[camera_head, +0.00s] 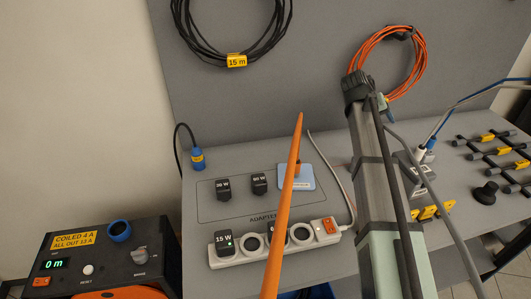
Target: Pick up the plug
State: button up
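A blue plug (197,158) with a yellow band stands on the grey bench at the left, with a black cable rising from its top. Another blue connector (431,144) shows on a blue cable at the right. A small blue piece (389,116) shows beside the far end of my arm; I cannot tell whether it is a plug. My grey and pale green arm reaches up the right of centre and hides part of the bench. I cannot make out gripper fingers, nor anything held.
A white power strip (262,261) with a 15 W adapter (223,243) lies in front. Two black adapters (260,183) stand behind it. An orange strip (284,215) crosses in front. A cable reel box (105,262) is at left; coils (232,30) hang on the panel.

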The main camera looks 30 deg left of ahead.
jog(key=s+a+n+y, duration=0.15)
jog(key=s+a, duration=0.25)
jog(key=a, duration=0.4)
jog(key=s+a+n+y, duration=0.1)
jog(key=s+a+y, duration=0.15)
jog(key=a, duration=0.45)
jog(key=n+g+y, duration=0.5)
jog(key=n, duration=0.1)
send_near(195, 146)
jog(key=x, duration=1)
jog(key=shift+f, duration=0.3)
grip_shut()
